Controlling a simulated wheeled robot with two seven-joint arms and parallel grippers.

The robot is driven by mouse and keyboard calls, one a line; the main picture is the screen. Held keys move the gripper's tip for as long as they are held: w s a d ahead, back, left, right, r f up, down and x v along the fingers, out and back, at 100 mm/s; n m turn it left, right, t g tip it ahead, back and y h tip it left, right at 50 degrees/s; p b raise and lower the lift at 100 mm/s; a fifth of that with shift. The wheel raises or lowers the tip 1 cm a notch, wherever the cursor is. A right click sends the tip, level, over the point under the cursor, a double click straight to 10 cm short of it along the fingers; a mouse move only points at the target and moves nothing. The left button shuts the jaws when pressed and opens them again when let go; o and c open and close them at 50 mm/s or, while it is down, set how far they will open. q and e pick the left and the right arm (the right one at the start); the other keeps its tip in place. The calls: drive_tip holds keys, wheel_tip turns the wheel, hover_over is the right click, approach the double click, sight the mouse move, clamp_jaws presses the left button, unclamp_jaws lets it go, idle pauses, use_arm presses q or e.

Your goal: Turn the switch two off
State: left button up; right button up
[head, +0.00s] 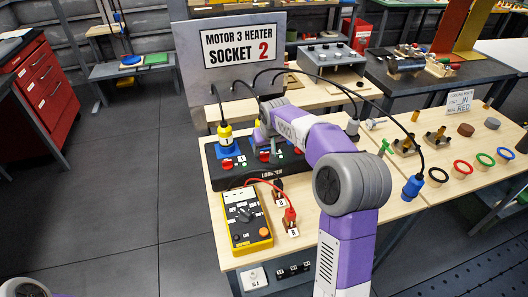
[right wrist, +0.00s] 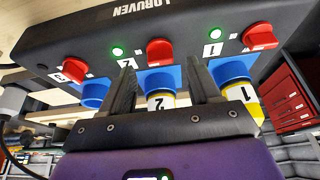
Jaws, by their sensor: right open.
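The black Loruven socket box (head: 236,181) stands on the wooden table with red rotary switches along its front. In the right wrist view the box (right wrist: 175,22) appears upside down. Switch two (right wrist: 160,52) is the middle red knob, with a lit green lamp (right wrist: 117,51) beside it. Switch one (right wrist: 260,38) is to its right and switch three (right wrist: 73,70) to its left. My right gripper (right wrist: 162,66) is open, its fingers either side of the middle blue socket with yellow plug 2 (right wrist: 161,102), close to switch two. In the head view my right arm hides most of this gripper. My left gripper is out of view.
A yellow multimeter (head: 246,222) with a red lead lies in front of the box. Yellow plug 1 (head: 225,133) stands in the left socket. A hanging cable with a blue connector (head: 412,188) and coloured rings (head: 463,167) are on the right. A sign panel (head: 238,47) stands behind.

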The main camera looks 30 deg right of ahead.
sight(265, 153)
drive_tip(key=shift+x, duration=1.5)
drive_tip(key=shift+w, duration=0.1)
drive_tip(key=c, duration=1)
